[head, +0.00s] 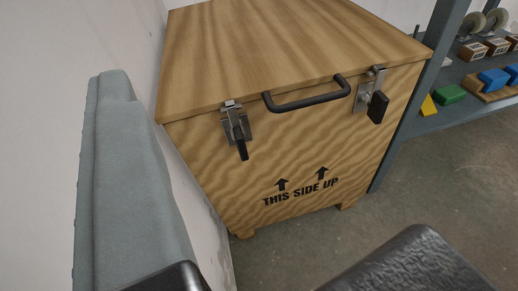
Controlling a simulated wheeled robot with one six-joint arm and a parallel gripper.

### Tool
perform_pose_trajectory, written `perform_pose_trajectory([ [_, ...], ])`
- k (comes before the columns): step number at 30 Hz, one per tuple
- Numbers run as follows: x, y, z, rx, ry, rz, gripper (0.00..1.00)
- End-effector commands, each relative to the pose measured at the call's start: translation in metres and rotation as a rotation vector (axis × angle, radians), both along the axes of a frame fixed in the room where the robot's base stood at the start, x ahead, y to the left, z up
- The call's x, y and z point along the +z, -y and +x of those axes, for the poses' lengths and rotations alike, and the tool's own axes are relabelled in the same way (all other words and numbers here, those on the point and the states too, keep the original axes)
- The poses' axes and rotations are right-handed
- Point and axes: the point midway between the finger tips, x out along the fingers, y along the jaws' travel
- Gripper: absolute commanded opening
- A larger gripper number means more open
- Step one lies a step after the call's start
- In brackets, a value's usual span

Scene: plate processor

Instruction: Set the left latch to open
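A wooden crate (300,140) with "THIS SIDE UP" printed on its front stands against the wall. Its lid lies flat and looks closed. The left latch (233,122) is a metal clasp at the lid's front edge, with its black handle (241,150) pointing down. The right latch (367,92) has a black handle (378,107) turned at a different angle. A black bar handle (308,99) sits between them. My gripper (290,280) shows as two dark fingertips wide apart at the bottom edge, empty and well short of the crate.
A grey-blue upright form (130,185) stands at the left beside the white wall (50,80). At the right, a metal shelf (450,112) holds coloured blocks and small boxes. Grey floor (440,190) is free in front of the crate and shelf.

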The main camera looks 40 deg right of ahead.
Motion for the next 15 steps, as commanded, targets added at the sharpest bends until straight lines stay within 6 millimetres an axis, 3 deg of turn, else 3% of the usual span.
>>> perform_pose_trajectory([
  [1,-0.02,0.004,0.004,-0.017,-0.009,-0.005,0.35],
  [15,-0.161,0.043,0.006,-0.176,-0.031,-0.092,0.35],
])
